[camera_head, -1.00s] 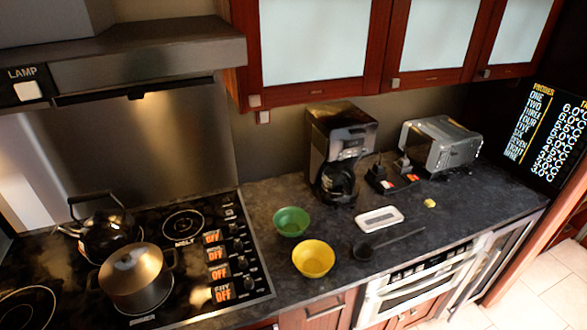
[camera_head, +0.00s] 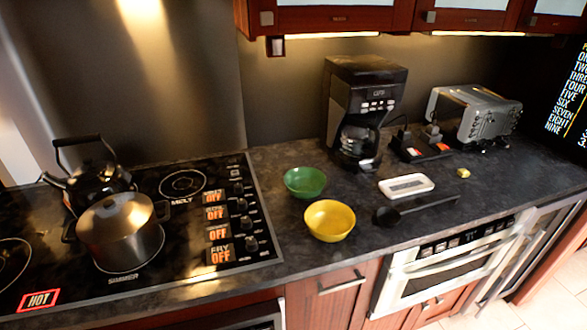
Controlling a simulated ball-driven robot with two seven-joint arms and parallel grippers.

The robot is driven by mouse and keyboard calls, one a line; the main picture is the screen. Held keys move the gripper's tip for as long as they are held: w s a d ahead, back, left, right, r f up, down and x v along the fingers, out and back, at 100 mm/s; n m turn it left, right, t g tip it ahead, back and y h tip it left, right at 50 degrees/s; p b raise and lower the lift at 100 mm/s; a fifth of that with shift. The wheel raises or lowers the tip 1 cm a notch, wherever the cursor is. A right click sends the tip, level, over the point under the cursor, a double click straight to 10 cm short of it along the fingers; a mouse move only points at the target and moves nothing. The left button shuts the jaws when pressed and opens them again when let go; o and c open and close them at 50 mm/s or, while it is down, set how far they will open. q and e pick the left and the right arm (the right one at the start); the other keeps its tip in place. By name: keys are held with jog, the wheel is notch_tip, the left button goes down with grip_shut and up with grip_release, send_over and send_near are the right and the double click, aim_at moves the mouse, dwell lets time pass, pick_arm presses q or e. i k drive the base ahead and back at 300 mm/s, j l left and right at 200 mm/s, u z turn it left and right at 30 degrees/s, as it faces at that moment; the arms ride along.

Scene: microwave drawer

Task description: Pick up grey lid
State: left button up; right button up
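A grey metal pot (camera_head: 117,232) stands on the front burner of the black stovetop at the left. Neither of my grippers is in view.
A black kettle (camera_head: 92,182) stands close behind the pot. A green bowl (camera_head: 305,182), a yellow bowl (camera_head: 330,221), a black ladle (camera_head: 415,208) and a white item (camera_head: 406,186) lie on the dark counter. A coffee maker (camera_head: 362,105) and toaster oven (camera_head: 475,113) stand behind. A HOT sign (camera_head: 38,300) shows on the stovetop.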

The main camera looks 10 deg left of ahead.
aim_at(92, 230)
jog(key=u, duration=1.3)
